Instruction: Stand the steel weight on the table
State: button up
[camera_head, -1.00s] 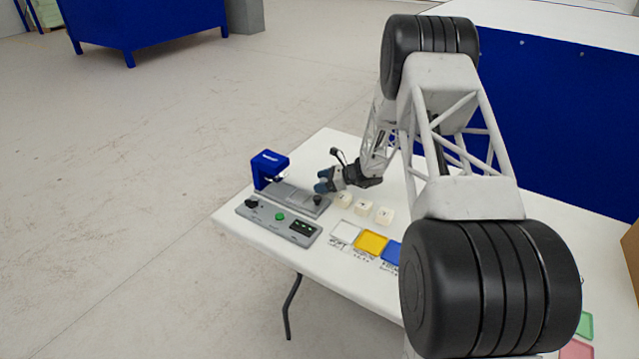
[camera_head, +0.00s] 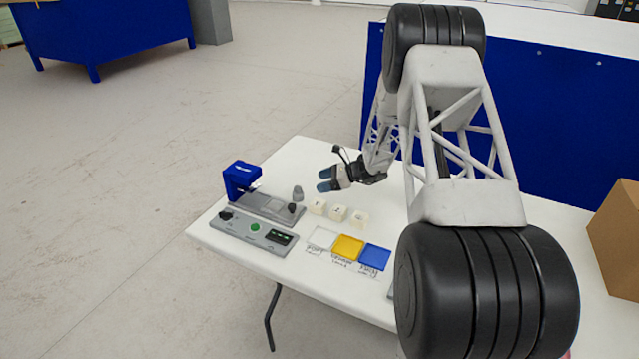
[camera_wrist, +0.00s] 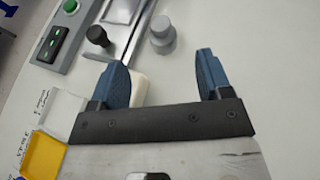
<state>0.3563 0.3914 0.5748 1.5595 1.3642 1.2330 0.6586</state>
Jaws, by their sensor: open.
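The steel weight (camera_head: 298,194) is a small grey cylinder with a narrower top. It stands upright on the white table (camera_head: 300,152), just behind the right end of the grey press base (camera_head: 268,207). In the wrist view the steel weight (camera_wrist: 162,40) lies beyond the fingertips, between their lines and clear of both. My gripper (camera_head: 324,181) is to the right of the weight, apart from it. The wrist view shows my gripper (camera_wrist: 162,58) with its two blue fingers spread and no steel weight between them.
The blue press (camera_head: 241,178) and a control panel (camera_head: 250,232) with a green button stand at the left. Cream foam blocks (camera_head: 338,213) sit in front of my gripper, one close by my left finger. White, yellow (camera_head: 348,248) and blue trays lie nearer. The table behind is clear.

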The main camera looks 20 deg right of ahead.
dwell(0.6)
jog(key=s+a+r+n+g+h, duration=0.25)
jog(key=s+a+r+n, duration=0.35)
jog(key=s+r, duration=0.6)
jog(key=s+a+r+n+g+h, duration=0.25)
jog(key=s+a+r+n, duration=0.35)
jog(key=s+r, duration=0.5)
jog(key=s+r+n+t+h, duration=0.1)
jog(key=s+r+n+h, duration=0.1)
jog(key=s, duration=0.8)
jog(key=s+a+r+n+h, duration=0.1)
jog(key=s+r+n+h, duration=0.1)
jog(key=s, duration=0.9)
jog(key=s+r+n+t+h, duration=0.1)
jog(key=s+r+n+h, duration=0.2)
jog(key=s+n, duration=0.3)
jog(key=shift+s+a+t+h, duration=0.3)
jog(key=shift+s+h, duration=0.1)
jog(key=shift+s, duration=2.1)
jog(key=shift+c, duration=0.5)
